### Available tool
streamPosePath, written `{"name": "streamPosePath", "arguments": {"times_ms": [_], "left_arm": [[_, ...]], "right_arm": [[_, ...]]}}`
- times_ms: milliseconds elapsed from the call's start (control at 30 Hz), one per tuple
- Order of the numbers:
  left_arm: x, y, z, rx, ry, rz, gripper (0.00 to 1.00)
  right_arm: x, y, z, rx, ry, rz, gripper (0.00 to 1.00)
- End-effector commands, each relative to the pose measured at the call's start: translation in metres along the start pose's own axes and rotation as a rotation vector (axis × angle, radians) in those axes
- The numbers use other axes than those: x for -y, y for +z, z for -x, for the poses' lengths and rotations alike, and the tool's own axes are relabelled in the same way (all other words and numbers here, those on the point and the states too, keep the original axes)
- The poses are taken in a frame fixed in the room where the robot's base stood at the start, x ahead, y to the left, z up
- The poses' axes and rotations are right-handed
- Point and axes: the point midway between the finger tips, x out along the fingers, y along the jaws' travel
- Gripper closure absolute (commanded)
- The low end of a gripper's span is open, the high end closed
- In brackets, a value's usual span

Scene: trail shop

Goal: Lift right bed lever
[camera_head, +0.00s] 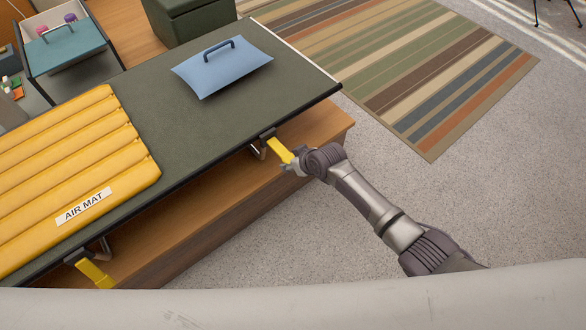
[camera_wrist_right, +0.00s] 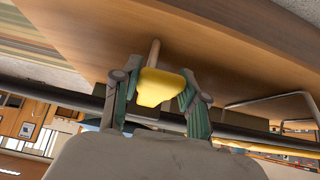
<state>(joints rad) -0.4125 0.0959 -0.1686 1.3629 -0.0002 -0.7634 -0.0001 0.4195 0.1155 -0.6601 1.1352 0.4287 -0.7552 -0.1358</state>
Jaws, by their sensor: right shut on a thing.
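The right bed lever (camera_head: 278,149) is a yellow paddle at the near edge of the dark green cot (camera_head: 165,131), close to its right end. My right gripper (camera_head: 291,165) is at the outer end of this lever, shut on it. In the right wrist view the yellow lever (camera_wrist_right: 158,88) sits between the two fingers of my right gripper (camera_wrist_right: 156,97). The left bed lever (camera_head: 96,274), also yellow, hangs from the same edge further left and points down. My left gripper is not in view.
A yellow air mat (camera_head: 75,165) and a blue pillow with a dark handle (camera_head: 215,75) lie on the cot. A wooden platform (camera_head: 235,185) is under it. A striped rug (camera_head: 430,85) lies beyond, with open grey floor at right.

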Motion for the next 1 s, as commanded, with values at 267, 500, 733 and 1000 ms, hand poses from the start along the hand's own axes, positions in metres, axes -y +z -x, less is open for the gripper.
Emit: {"name": "streamPosePath", "arguments": {"times_ms": [267,500,733,1000], "left_arm": [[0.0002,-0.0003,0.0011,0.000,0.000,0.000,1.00],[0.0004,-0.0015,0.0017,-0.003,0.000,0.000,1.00],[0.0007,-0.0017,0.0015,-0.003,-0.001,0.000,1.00],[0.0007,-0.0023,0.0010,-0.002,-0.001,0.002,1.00]], "right_arm": [[-0.0018,-0.0139,0.0028,-0.025,0.001,0.001,1.00],[-0.0017,-0.0140,0.0027,-0.025,0.001,0.000,0.46],[-0.0014,-0.0087,0.0013,-0.015,0.001,0.000,0.31],[-0.0016,-0.0063,0.0047,-0.011,0.000,0.000,0.31]]}}
